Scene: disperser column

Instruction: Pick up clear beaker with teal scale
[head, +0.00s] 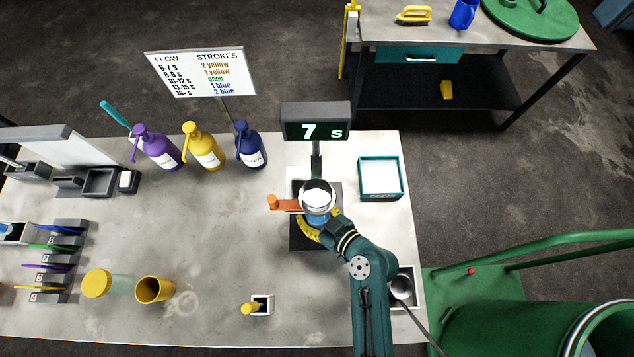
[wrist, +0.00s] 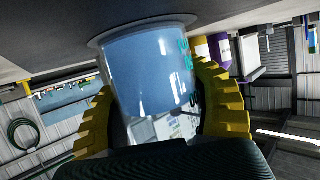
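The clear beaker with teal scale (head: 318,218) stands upright on the dark plate below the timer display, under a round white-rimmed part seen from above. In the wrist view the beaker (wrist: 148,75) appears upside down, with blue liquid inside and teal marks along its right side. My gripper (head: 318,222) reaches in from the lower right. In the wrist view its yellow fingers (wrist: 155,100) lie against both sides of the beaker, so it looks shut on it. The beaker's base seems to be at or very near the plate; I cannot tell whether there is a gap.
The display (head: 316,122) reads 7 s. An orange lever (head: 284,203) sits left of the beaker. Purple (head: 158,150), yellow (head: 203,148) and blue (head: 251,147) bottles stand behind left. A teal-rimmed tray (head: 380,197) is at right.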

